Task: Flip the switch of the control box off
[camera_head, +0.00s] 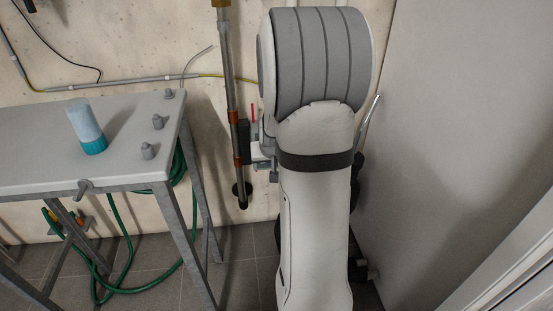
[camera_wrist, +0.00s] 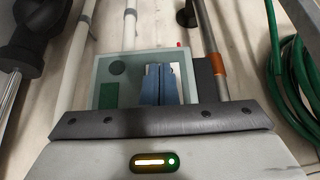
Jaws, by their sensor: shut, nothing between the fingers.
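The control box (camera_wrist: 108,70) is a pale grey-green panel in the middle of the wrist view, with a dark round spot and a dark green rectangle on its left part. A small red part (camera_wrist: 179,45) shows at its upper right edge; a thin red piece also shows in the head view (camera_head: 253,112), left of my arm. My gripper (camera_wrist: 160,70) has its blue fingers together with nothing between them, in front of the right half of the box. The fingers cover part of the panel, and I cannot tell whether they touch it. In the head view my arm hides most of the box.
A vertical pipe (camera_head: 229,75) with copper-coloured fittings runs close beside the box. A metal table (camera_head: 40,153) with a blue bottle (camera_head: 86,127) stands left, a green hose (camera_head: 116,235) under it. A pale flat panel (camera_head: 465,110) closes the right side.

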